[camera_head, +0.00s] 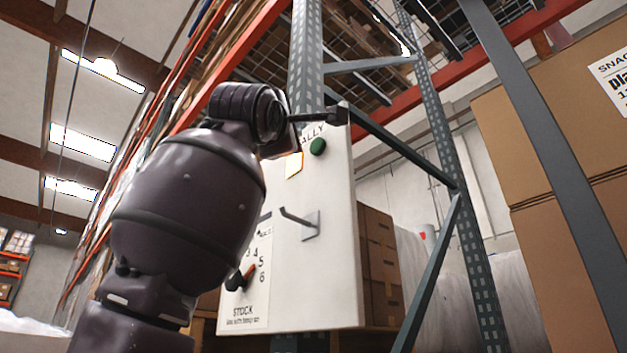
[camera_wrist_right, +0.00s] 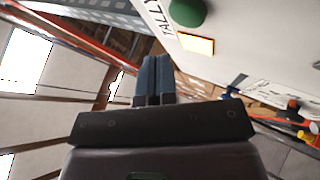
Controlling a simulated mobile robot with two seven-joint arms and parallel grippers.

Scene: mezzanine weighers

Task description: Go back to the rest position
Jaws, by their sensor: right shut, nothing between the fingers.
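My right arm rises from the bottom left in the head view, and its gripper (camera_head: 338,114) is in front of the top of a white panel (camera_head: 335,260). In the right wrist view the two blue-grey fingers of the right gripper (camera_wrist_right: 154,72) are together with nothing between them. The panel carries a green button (camera_head: 317,147) under the word TALLY, also in the wrist view (camera_wrist_right: 187,12). A lit yellow square (camera_head: 294,165) is beside the button. The fingers look apart from the button. My left gripper is not in view.
A metal hook (camera_head: 300,222) sticks out of the panel. Below left is a STOCK dial with a red and black knob (camera_head: 240,278), partly behind my arm. Grey rack posts (camera_head: 465,200) and braces stand close on the right, with large cartons (camera_head: 570,230) beyond.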

